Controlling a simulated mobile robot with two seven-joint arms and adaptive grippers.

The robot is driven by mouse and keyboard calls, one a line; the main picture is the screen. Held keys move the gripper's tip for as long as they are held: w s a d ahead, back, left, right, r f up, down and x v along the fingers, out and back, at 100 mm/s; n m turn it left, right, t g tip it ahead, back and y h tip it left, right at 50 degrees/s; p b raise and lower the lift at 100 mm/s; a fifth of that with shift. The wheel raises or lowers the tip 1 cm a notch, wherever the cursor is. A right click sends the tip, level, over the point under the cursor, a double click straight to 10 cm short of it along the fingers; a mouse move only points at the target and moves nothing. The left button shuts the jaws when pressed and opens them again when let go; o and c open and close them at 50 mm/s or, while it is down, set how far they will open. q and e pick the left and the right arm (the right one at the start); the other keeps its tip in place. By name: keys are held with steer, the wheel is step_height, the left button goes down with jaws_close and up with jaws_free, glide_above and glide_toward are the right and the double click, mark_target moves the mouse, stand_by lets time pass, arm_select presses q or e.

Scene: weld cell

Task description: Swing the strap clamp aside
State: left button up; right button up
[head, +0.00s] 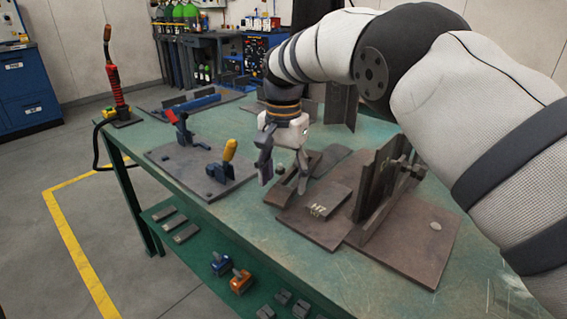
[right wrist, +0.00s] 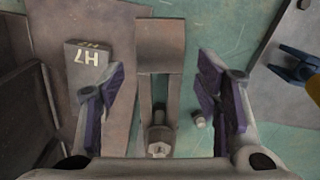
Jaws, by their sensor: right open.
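The strap clamp is a slotted brown steel bar (right wrist: 160,45) with a bolt and nut (right wrist: 159,140) in its slot, seen in the middle of the right wrist view. In the head view the bar (head: 281,195) lies at the left edge of the brown fixture plate, partly hidden by my fingers. My right gripper (head: 283,172) points down over it, open and empty. In the right wrist view its purple-padded fingers (right wrist: 162,78) stand on either side of the bar, apart from it. My left gripper is not in view.
A block marked H7 (head: 318,208) lies right of the strap, beside upright plates (head: 372,185). A dark plate (head: 190,168) with red- and yellow-handled toggle clamps stands to the left. A torch (head: 114,85) stands at the table's far left corner. Bare green table (head: 245,215) shows in front.

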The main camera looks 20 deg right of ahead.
step_height(320, 180, up, 11)
steer(key=shift+f, duration=0.2)
steer(key=shift+s+f, duration=0.1)
